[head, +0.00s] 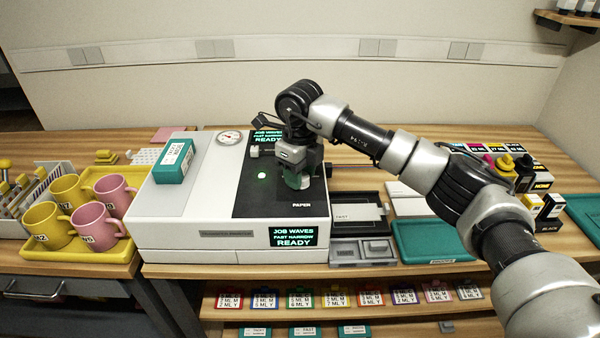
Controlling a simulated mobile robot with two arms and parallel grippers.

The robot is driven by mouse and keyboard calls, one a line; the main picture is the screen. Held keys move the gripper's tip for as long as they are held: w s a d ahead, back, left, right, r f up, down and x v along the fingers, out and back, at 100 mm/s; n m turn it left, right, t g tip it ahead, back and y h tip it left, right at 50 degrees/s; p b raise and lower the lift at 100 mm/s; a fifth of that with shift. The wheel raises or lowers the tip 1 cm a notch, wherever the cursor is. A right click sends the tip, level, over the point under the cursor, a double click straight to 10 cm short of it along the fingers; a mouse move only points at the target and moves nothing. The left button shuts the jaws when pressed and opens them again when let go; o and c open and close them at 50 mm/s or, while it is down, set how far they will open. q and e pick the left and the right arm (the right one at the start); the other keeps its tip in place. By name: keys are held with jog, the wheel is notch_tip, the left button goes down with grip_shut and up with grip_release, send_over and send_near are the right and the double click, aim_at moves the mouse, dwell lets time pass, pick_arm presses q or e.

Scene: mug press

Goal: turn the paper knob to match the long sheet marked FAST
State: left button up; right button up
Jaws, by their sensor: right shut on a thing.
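The grey-white printer (230,225) stands on the wooden counter with a black top panel on its right part. The paper knob (297,183) sits on that panel above the word PAPER and is mostly hidden by my gripper. My right gripper (298,174) points down over the panel and is shut on the knob. The knob's pointer setting cannot be read. A long white sheet (358,213) with a small mark that looks like FAST lies in a dark tray right of the printer. My left gripper is not in view.
Screens (293,236) on the printer read JOB WAVES, FAST NARROW, READY. A teal box (174,161) lies on the printer's top left. Yellow and pink mugs stand on a yellow tray (82,255) at left. A teal tray (432,243) and ink boxes lie right, near my arm.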

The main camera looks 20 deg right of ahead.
jog(key=o, duration=0.9)
notch_tip(320, 180, up, 11)
jog(key=shift+f+b, duration=0.1)
jog(key=shift+b, duration=0.35)
